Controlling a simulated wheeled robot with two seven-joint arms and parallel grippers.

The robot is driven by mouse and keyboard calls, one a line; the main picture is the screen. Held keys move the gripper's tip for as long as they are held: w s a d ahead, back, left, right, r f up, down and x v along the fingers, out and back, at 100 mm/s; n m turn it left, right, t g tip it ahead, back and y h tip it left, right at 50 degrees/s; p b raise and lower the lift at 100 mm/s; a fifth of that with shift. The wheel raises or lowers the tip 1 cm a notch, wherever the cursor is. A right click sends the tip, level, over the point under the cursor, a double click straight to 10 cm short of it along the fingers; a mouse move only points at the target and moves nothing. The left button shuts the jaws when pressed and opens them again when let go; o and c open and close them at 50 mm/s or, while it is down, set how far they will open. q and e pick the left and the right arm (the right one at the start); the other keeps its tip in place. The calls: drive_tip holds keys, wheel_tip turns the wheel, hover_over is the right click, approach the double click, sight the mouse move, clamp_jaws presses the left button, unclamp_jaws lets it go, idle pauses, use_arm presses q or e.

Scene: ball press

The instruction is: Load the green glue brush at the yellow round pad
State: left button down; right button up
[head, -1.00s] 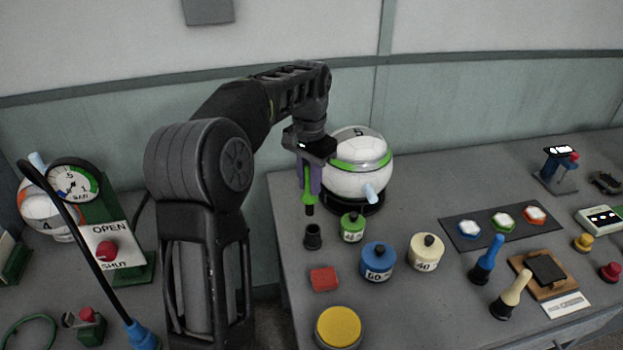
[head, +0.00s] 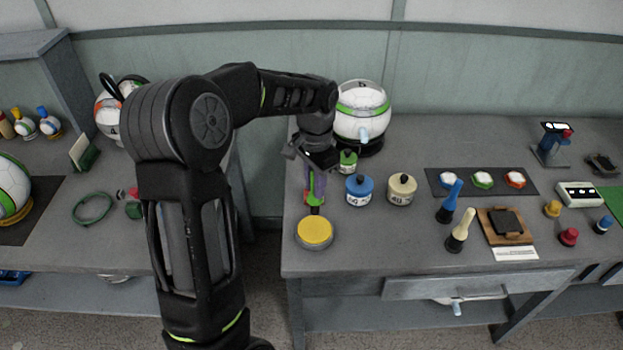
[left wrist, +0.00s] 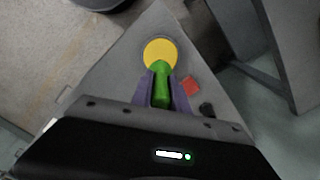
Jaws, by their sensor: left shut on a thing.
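The yellow round pad (head: 314,231) sits in a grey dish near the front left of the right-hand table. My left gripper (head: 315,188) is shut on the green glue brush (head: 320,187), with the dark brush tip pointing down. The tip is just at the far edge of the pad in the head view; I cannot tell whether it touches. In the left wrist view the green brush handle (left wrist: 161,85) stands between the purple fingers, and its end overlaps the yellow pad (left wrist: 160,53). My right gripper is not in view.
A green pot (head: 347,162), a blue pot (head: 359,190) and a cream pot (head: 401,189) stand right of the gripper. A red block (left wrist: 190,86) lies near the pad. A blue brush (head: 449,203) and a cream brush (head: 461,231) stand farther right. A ball (head: 361,110) sits behind.

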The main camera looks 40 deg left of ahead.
sight(315, 201)
use_arm(q)
drive_tip(key=shift+w+a, duration=0.15)
drive_tip(key=shift+a, duration=0.05)
drive_tip(key=shift+d+f, duration=0.1)
drive_tip(key=shift+f, duration=0.1)
drive_tip(key=shift+f+b, duration=2.15)
drive_tip(key=shift+f, duration=0.65)
drive_tip(key=shift+f+b, duration=0.35)
drive_tip(key=shift+f, duration=0.2)
drive_tip(key=shift+r+p, duration=2.55)
drive_tip(key=shift+r, duration=1.05)
